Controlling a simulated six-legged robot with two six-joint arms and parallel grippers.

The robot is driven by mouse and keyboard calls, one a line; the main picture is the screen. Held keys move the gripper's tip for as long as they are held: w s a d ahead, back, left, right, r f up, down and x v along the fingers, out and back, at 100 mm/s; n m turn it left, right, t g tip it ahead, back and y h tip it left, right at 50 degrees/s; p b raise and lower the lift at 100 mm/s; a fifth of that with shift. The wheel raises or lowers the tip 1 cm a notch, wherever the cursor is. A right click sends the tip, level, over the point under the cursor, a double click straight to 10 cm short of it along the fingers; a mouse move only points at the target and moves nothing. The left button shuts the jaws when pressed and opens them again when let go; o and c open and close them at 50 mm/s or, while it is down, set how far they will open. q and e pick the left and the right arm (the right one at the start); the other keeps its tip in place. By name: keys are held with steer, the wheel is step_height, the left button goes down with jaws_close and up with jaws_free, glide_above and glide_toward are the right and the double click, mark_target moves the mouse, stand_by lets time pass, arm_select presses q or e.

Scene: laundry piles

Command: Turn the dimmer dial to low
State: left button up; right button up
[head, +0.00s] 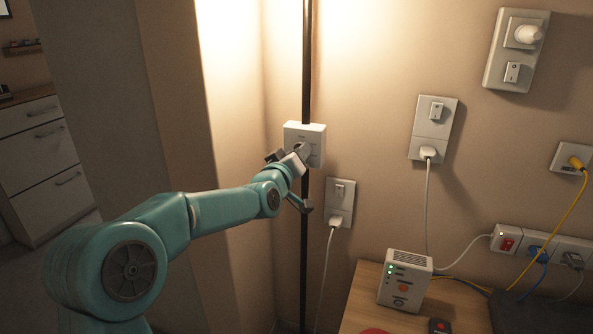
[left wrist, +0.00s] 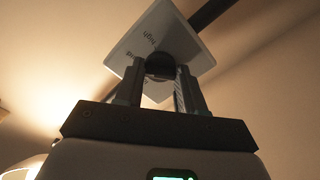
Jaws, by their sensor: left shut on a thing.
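The white dimmer box (head: 313,131) is fixed on a black vertical pole in the head view. It also shows in the left wrist view (left wrist: 181,40), tilted, with the word "high" on its face and a partly covered word beside it. The round dark dial (left wrist: 159,63) sits between my left gripper's fingers. My left gripper (head: 299,153) is at the front of the box, shut on the dial, and it also shows in the left wrist view (left wrist: 159,80). The fingers hide much of the dial, so its setting cannot be read. My right gripper is not in view.
Wall switches with a plug (head: 341,200) are right of the pole, with more outlets farther right. A white device with green lights (head: 405,281) stands on a wooden table (head: 370,312) at lower right. Cables hang there. Drawers (head: 45,150) stand at far left.

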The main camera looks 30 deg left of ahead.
arm_select(q)
steer(key=shift+n+b, duration=3.85)
steer(key=shift+n, duration=1.35)
steer(key=shift+r, duration=0.1)
steer(key=o, duration=1)
steer(key=shift+o, duration=0.2)
